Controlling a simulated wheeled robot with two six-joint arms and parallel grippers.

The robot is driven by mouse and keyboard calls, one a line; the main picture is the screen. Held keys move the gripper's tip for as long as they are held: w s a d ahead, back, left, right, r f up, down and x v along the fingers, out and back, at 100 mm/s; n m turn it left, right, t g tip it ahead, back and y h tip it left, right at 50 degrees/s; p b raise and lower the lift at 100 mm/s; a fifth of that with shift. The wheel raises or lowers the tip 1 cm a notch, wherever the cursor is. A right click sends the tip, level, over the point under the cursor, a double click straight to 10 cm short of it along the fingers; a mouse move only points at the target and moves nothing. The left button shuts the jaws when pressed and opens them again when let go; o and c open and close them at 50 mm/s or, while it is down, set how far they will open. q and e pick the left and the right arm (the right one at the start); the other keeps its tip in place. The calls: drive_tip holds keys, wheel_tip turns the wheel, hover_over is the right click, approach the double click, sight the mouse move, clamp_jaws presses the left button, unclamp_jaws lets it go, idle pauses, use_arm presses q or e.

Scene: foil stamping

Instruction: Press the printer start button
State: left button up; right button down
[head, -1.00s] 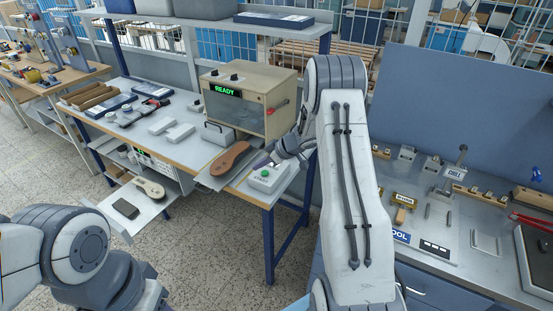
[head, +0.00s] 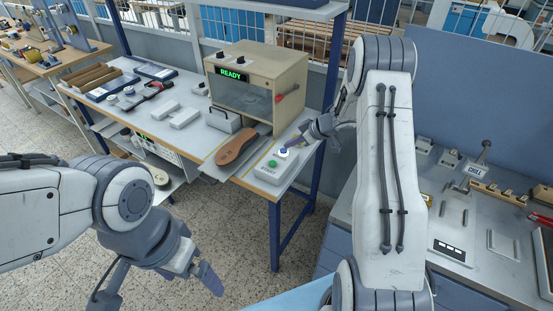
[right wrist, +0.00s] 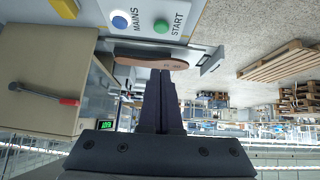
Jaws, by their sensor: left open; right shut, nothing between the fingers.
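The button box (head: 269,177) is white and sits at the front right corner of the bench. It carries a green START button (head: 272,163) and a blue MAINS button (head: 283,152); in the right wrist view the green button (right wrist: 162,26) and blue button (right wrist: 119,22) are near the top. My right gripper (head: 289,146) is shut and empty, its tips close to the blue button; contact is unclear. It also shows in the right wrist view (right wrist: 160,78). The beige printer (head: 236,99) shows a green READY. My left gripper (head: 211,281) is open and empty over the floor.
A brown sole (head: 238,145) lies on a plate before the printer, left of the button box. A red-handled lever (head: 288,93) sticks out of the printer's right side. A metal workbench (head: 460,222) stands to the right. Open floor lies in front.

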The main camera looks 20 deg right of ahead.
drive_tip(key=p, duration=0.3)
hover_over(270, 162)
drive_tip(key=s+d, duration=0.1)
drive_tip(key=s, duration=0.1)
wheel_tip(270, 162, down, 7)
drive_tip(key=shift+d+f, duration=0.1)
wheel_tip(270, 162, down, 2)
drive_tip(key=shift+s+d+f+p, duration=0.1)
drive_tip(key=shift+d+p, duration=0.05)
drive_tip(key=shift+p, duration=0.2)
drive_tip(key=shift+f, duration=0.8)
